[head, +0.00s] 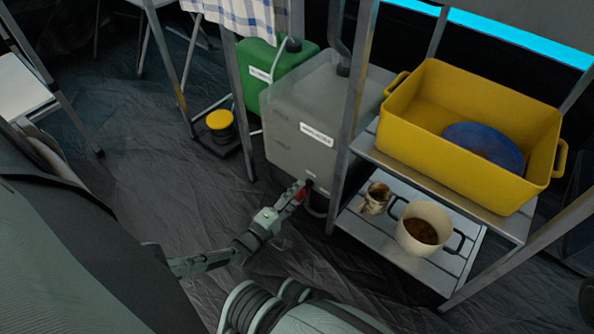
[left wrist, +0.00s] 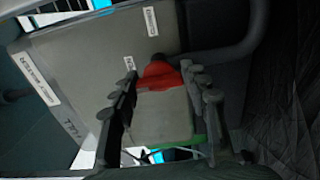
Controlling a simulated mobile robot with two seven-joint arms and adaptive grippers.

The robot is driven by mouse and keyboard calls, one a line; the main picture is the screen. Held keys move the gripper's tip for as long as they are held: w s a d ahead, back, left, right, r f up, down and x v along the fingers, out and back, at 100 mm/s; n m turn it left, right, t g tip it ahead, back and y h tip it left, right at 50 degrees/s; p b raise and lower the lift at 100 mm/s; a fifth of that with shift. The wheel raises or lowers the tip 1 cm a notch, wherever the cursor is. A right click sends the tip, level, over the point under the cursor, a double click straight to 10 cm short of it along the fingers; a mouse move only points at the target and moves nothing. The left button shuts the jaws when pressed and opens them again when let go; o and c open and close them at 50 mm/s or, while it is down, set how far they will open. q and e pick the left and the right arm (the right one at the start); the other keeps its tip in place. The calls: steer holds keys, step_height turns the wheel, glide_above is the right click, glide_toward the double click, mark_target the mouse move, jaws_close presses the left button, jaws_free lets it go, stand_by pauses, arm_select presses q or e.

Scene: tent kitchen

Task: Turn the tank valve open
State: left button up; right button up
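A grey tank (head: 292,150) with white labels stands on the floor under the table frame. It fills much of the left wrist view (left wrist: 75,50). A red valve handle (head: 301,194) sits low on its front; in the left wrist view the red handle (left wrist: 162,75) is clear, beside a grey hose. My left gripper (head: 291,199) reaches the handle from the lower left. In the left wrist view its fingers (left wrist: 163,98) are spread apart, with the handle between or just beyond their tips. I cannot tell whether they touch it. My right gripper is out of view.
A green canister (head: 262,75) stands behind the tank. A yellow-topped canister (head: 220,123) is left of it. A metal shelf on the right holds a yellow bin (head: 450,125), a cream pot (head: 424,228) and a mug (head: 376,198). Table legs flank the tank. Floor is clear at left.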

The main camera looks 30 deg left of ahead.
arm_select(q)
steer(key=o, duration=0.3)
steer(key=s+a, duration=0.1)
steer(key=s, duration=1.1)
stand_by(0.3)
